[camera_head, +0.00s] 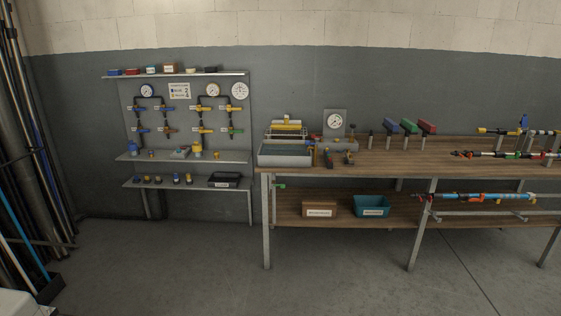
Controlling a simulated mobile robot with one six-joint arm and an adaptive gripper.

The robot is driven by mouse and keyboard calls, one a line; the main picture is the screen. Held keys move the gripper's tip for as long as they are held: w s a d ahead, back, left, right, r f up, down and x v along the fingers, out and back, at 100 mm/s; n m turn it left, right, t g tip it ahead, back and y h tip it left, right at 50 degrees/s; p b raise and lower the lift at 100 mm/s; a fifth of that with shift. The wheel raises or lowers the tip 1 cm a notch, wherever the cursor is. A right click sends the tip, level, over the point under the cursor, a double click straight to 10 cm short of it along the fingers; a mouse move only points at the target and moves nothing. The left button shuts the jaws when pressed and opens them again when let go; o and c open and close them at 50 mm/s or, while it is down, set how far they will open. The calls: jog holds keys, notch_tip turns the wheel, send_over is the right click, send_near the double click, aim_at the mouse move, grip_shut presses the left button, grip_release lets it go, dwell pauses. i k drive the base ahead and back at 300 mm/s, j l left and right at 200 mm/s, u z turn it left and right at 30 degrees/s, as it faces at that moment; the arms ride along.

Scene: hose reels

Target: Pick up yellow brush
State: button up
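I cannot clearly pick out a yellow brush at this distance. A yellow item (286,125) sits at the back of the grey tray (284,160) on the left end of the workbench; it is too small to tell whether it is a brush. My gripper is not in view.
The wooden workbench (400,163) carries a gauge, several coloured nozzles and hose tools. Its lower shelf holds a brown box (320,209) and a teal bin (371,206). A grey panel (186,115) with valves stands left. Poles lean at far left. The front floor is clear.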

aim_at(285, 128)
jog(key=i, duration=1.95)
